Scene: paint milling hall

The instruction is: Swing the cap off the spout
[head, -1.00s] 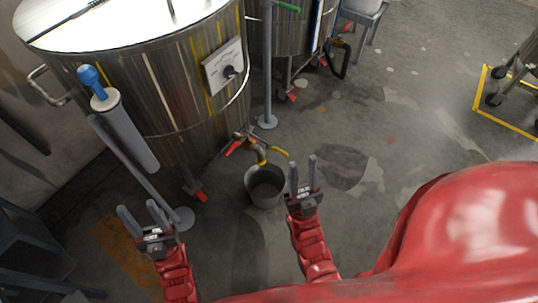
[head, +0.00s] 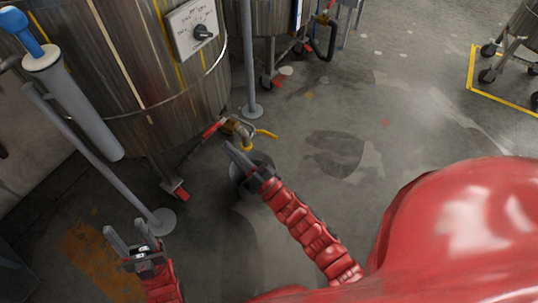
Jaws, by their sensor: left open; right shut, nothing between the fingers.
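The spout (head: 243,133) is a small brass-coloured outlet low on the front of the steel tank (head: 130,70). It has a red handle (head: 213,128) on its left and a yellow lever-like piece (head: 266,134) on its right. A yellow end (head: 247,146) points down over a grey bucket (head: 236,172); I cannot tell clearly if this is the cap. My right gripper (head: 234,152) is shut and empty, just below and left of the spout, in front of the bucket and hiding part of it. My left gripper (head: 126,235) is open and empty, low at the left, away from the spout.
A grey post with a round foot (head: 161,221) leans between my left gripper and the tank. Another upright post (head: 248,60) stands behind the spout. The floor (head: 380,110) to the right is open.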

